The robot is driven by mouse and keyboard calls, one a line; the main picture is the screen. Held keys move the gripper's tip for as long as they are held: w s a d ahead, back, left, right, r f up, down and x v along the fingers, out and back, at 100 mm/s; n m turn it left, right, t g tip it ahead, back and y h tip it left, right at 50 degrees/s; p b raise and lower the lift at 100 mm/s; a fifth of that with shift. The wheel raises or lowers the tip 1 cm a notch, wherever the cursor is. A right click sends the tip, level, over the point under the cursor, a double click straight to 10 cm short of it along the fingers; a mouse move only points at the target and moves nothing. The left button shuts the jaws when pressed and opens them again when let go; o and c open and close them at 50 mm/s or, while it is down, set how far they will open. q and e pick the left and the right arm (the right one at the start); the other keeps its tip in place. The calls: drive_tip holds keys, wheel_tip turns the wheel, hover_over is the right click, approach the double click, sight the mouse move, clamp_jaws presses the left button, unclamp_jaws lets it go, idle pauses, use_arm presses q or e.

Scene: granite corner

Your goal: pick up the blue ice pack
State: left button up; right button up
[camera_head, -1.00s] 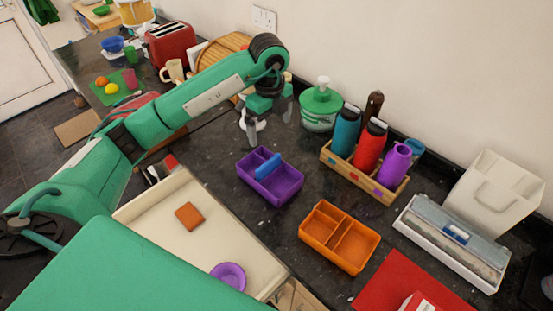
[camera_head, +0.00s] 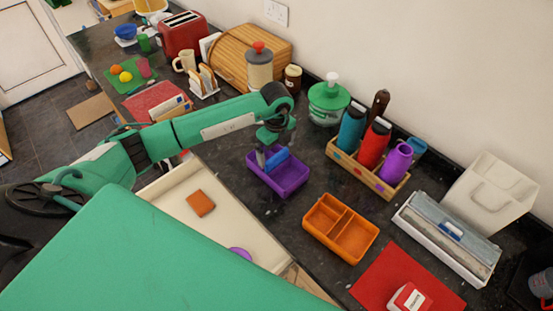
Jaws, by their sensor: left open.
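The blue ice pack (camera_head: 278,160) lies in the purple divided box (camera_head: 291,182) on the dark counter. My left gripper (camera_head: 274,158) points down over this box, its fingers at the ice pack. It is open, with one finger to the left of the pack and the other near its right side. The fingers hide part of the pack, and I cannot tell whether they touch it. My right gripper is not in view.
An orange divided box (camera_head: 341,230) stands to the right of the purple one. A wooden crate of bottles (camera_head: 366,169) and a green-lidded tub (camera_head: 327,103) stand behind. An open drawer (camera_head: 225,223) holding a brown block (camera_head: 201,203) is in front.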

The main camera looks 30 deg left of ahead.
use_arm(q)
drive_tip(key=shift+f, duration=0.9)
drive_tip(key=shift+c, duration=0.4)
drive_tip(key=c, duration=1)
drive_tip(key=shift+r, duration=0.1)
